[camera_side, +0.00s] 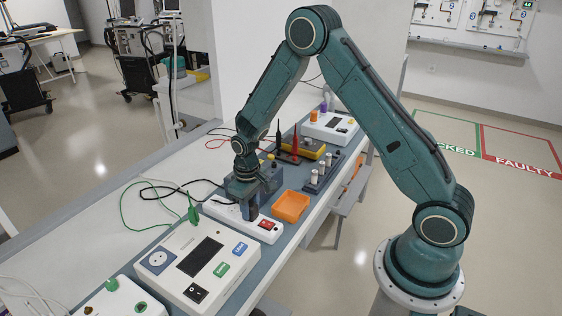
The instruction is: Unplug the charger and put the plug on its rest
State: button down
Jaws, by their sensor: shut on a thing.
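My gripper (250,208) points down over the white power strip (269,234), which has a red switch at its near right end. It is shut on the charger's plug, which is mostly hidden between the dark fingers. I cannot tell whether the plug is still seated in the strip or just above it. A black cable (178,190) runs along the bench to the left of the gripper. I cannot make out the plug's rest for sure.
An orange tray (291,207) lies close to the right of the strip. A white tester (197,262) with a green clip stands in front. A grey-blue box (271,178) stands just behind the gripper. Red and black probes (295,143) stand upright farther back.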

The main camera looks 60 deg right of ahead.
jog(key=shift+r, duration=0.35)
jog(key=shift+r, duration=0.35)
jog(key=shift+r, duration=0.35)
jog(key=shift+r, duration=0.35)
jog(key=shift+r, duration=0.35)
jog(key=shift+r, duration=0.35)
jog(key=shift+r, duration=0.45)
jog(key=shift+w, duration=0.1)
dwell(0.3)
